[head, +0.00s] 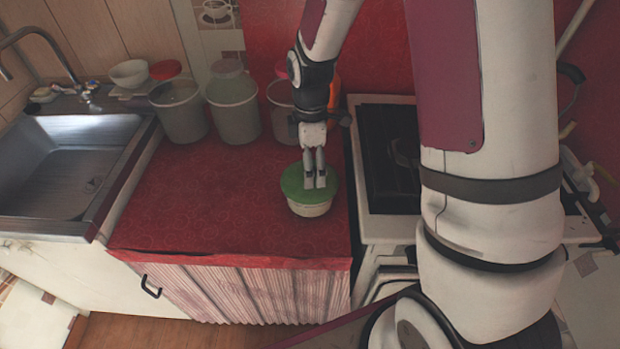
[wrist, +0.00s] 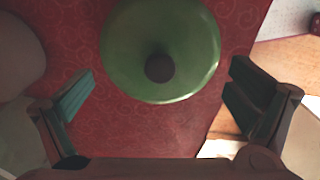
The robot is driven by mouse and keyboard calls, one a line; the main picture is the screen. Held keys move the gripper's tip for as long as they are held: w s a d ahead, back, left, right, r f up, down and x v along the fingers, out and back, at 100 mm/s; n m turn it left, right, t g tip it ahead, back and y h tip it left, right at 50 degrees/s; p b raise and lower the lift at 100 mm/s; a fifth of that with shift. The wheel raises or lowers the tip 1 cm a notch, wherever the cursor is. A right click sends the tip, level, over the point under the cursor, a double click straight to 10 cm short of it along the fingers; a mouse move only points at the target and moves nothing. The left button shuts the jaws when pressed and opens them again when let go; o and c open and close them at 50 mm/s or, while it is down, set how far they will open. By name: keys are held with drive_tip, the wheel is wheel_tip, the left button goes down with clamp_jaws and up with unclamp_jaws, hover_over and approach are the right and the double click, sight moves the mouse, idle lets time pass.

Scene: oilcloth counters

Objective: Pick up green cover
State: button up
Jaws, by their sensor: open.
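The green cover (head: 293,184) is a round lid lying on a pale, low container (head: 309,210) on the red counter, near its right front edge. In the wrist view the green cover (wrist: 190,30) is seen from above, with a dark round spot at its middle. My gripper (head: 314,184) points down over the cover in the head view. In the wrist view my gripper (wrist: 160,88) is open and empty, its fingers to the left and right below the cover's middle. The head view does not show clearly whether the fingertips touch the lid.
Several pale containers (head: 232,105) stand at the back of the red counter (head: 190,200). A metal sink (head: 60,180) is at the left and a stove (head: 385,150) close at the right. The counter left of the cover is clear.

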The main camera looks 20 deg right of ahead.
drive_tip(key=shift+f, duration=1.4)
drive_tip(key=shift+a, duration=0.1)
drive_tip(key=c, duration=1.9)
drive_tip(key=shift+s, duration=0.15)
clamp_jaws()
